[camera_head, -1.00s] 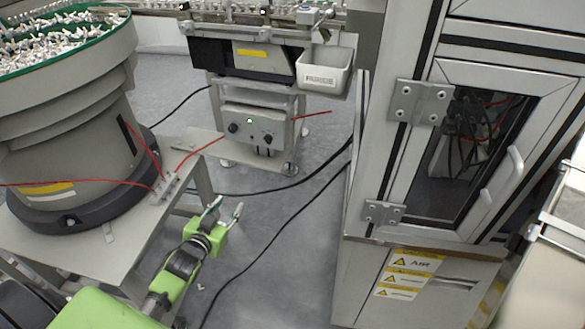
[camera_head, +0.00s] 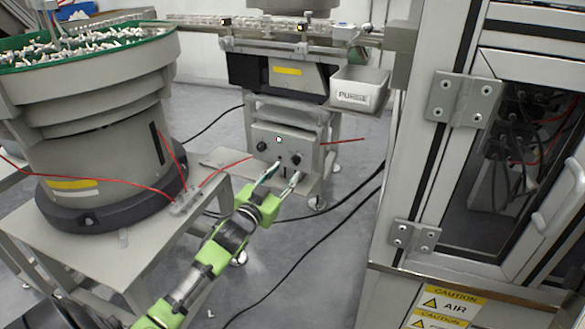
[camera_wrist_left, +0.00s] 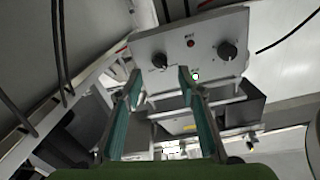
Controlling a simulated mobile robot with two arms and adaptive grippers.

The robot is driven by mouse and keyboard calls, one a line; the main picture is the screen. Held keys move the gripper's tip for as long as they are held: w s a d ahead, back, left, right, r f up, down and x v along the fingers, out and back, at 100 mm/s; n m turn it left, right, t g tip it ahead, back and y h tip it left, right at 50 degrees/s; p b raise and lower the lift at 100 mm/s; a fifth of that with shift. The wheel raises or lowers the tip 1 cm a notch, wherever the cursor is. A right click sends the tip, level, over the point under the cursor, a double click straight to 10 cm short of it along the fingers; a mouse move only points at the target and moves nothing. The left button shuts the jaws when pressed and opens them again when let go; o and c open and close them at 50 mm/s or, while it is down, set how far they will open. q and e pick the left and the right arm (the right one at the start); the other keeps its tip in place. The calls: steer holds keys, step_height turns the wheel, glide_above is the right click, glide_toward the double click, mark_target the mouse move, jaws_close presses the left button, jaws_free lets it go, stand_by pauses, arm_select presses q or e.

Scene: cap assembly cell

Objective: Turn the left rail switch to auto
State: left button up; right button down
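A grey control box (camera_head: 283,150) under the rail carries two black knobs, a left one (camera_head: 262,146) and a right one (camera_head: 296,158), with a lit lamp (camera_head: 279,139) between them. My left gripper (camera_head: 284,171) is open and empty in front of the box's lower edge. In the left wrist view the box (camera_wrist_left: 175,62) appears upside down. There one knob (camera_wrist_left: 160,61) shows between my open fingertips (camera_wrist_left: 159,76); the other knob (camera_wrist_left: 227,50) is to the right of the fingers. Contact with a knob cannot be made out. The knobs' markings are too small to read. My right gripper is not in view.
A bowl feeder (camera_head: 95,130) stands on a table (camera_head: 150,240) at left, with a red hose running across it. A purge bin (camera_head: 359,88) hangs above right of the box. A metal cabinet (camera_head: 455,180) fills the right side. Black cables lie on the floor.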

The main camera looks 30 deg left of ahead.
mark_target(294, 163)
arm_select(q)
steer(key=shift+w+a+b, duration=0.2)
steer(key=shift+w+b, duration=0.05)
steer(key=shift+w, duration=1.15)
steer(key=shift+w+a+b, duration=0.15)
steer(key=shift+w+b, duration=0.05)
steer(key=shift+w, duration=1.15)
jaws_close()
